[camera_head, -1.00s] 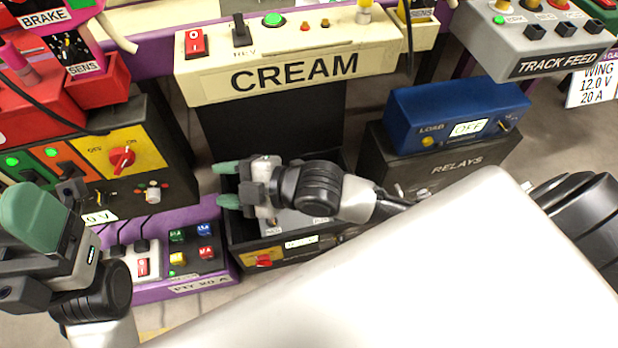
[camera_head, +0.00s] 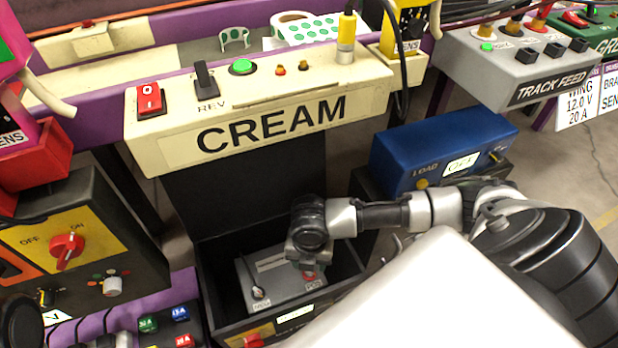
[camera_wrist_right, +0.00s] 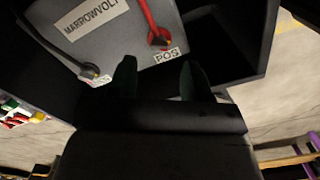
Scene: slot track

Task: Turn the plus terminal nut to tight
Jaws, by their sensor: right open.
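The grey battery (camera_head: 262,284) sits in an open black box below the CREAM panel. Its plus terminal, with a red lead and a POS label, shows in the right wrist view (camera_wrist_right: 158,38); the minus terminal (camera_wrist_right: 90,71) with a dark lead is to its left. My right gripper (camera_wrist_right: 157,80) is open, its two dark green fingers apart and empty, just short of the POS label. In the head view my right wrist is over the battery's right end and partly hides the plus terminal. My left gripper is out of view.
The black box wall (camera_wrist_right: 262,45) stands close beside the right fingers. The CREAM panel (camera_head: 270,125) overhangs behind the box. A blue LOAD box (camera_head: 440,145) stands to the right and a yellow-faced switch unit (camera_head: 50,240) to the left.

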